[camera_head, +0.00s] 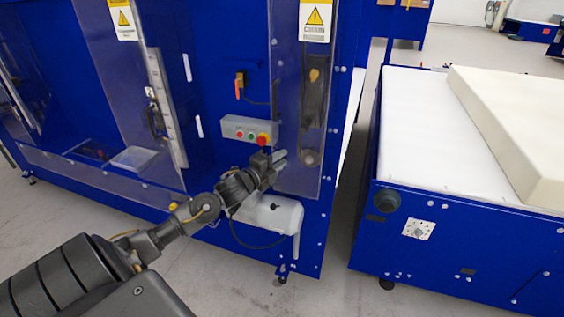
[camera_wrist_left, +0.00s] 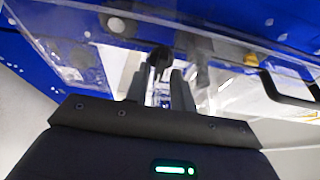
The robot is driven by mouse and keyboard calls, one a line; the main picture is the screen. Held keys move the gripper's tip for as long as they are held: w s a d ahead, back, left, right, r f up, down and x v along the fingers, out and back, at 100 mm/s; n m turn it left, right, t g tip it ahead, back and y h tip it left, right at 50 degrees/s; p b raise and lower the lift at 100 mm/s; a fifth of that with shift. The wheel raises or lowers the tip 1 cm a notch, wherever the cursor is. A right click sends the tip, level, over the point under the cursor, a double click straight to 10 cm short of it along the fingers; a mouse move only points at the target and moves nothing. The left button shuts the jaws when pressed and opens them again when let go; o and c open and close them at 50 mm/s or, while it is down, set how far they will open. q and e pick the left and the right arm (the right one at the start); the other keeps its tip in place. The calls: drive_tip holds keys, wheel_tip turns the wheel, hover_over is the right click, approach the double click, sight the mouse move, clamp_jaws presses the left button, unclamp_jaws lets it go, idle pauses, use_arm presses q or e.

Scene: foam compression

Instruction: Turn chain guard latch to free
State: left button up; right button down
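The clear chain guard (camera_head: 288,100) covers the upright strip at the right end of the blue machine, with dark round parts behind it. My left gripper (camera_head: 283,156) is at the lower part of this guard, just below and right of the button box. In the left wrist view, its two fingers (camera_wrist_left: 158,88) stand apart. A dark rounded knob-like part (camera_wrist_left: 160,57) shows between and beyond the fingertips, with clear panel edges around it. I cannot tell whether this part is the latch, or whether the fingers touch it. My right gripper is not in view.
A grey button box (camera_head: 250,130) with a red emergency button is just above my left gripper. A white motor (camera_head: 272,214) sits below it. A blue conveyor (camera_head: 430,240) carrying a foam slab (camera_head: 515,125) stands right, across a narrow floor gap.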

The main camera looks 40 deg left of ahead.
use_arm(q)
drive_tip(key=shift+o, duration=0.3)
drive_tip(key=shift+a+f, duration=0.15)
drive_tip(key=shift+a, duration=0.1)
drive_tip(key=s+b, duration=0.3)
drive_tip(key=s, duration=0.7)
drive_tip(key=shift+s+a, duration=0.35)
drive_tip(key=shift+s, duration=0.05)
